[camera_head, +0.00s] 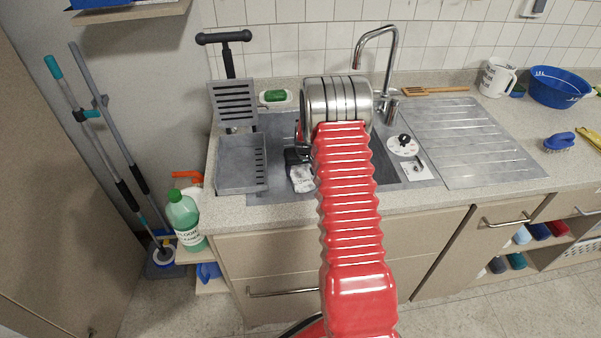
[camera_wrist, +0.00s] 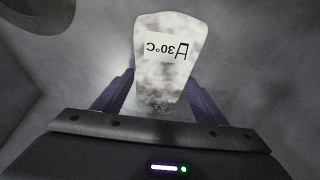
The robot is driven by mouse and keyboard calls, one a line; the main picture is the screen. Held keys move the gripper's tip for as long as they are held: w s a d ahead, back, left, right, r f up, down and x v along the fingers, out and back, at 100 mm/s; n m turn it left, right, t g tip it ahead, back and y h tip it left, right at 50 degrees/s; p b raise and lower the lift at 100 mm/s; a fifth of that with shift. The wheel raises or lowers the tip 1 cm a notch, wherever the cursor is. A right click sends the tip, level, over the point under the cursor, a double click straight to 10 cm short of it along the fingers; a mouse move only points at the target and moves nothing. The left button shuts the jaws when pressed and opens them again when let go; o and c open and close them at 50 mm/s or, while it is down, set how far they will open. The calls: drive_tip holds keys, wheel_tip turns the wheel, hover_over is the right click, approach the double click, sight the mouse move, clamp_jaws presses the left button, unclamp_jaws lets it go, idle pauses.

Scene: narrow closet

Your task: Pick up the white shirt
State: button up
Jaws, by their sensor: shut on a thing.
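The white shirt (camera_wrist: 165,75) shows in the wrist view as a small white piece with grey blotches and a label reading 30°C, upside down. My gripper (camera_wrist: 159,88) is shut on it, with one dark finger on each side. In the head view the shirt (camera_head: 302,180) shows below the gripper's dark end, over the sink basin (camera_head: 388,172). My red arm hides part of the basin and most of the gripper. I cannot tell whether the shirt touches the basin floor.
A grey rack (camera_head: 242,176) stands left of the shirt. The tap (camera_head: 386,50) rises behind my arm. The ribbed drainboard (camera_head: 465,140) is clear. A green bottle (camera_head: 184,218) stands at the lower left.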

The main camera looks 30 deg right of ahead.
sight(301, 170)
drive_tip(key=shift+r, duration=0.2)
wheel_tip(301, 170, up, 9)
drive_tip(key=shift+r, duration=0.35)
idle(0.4)
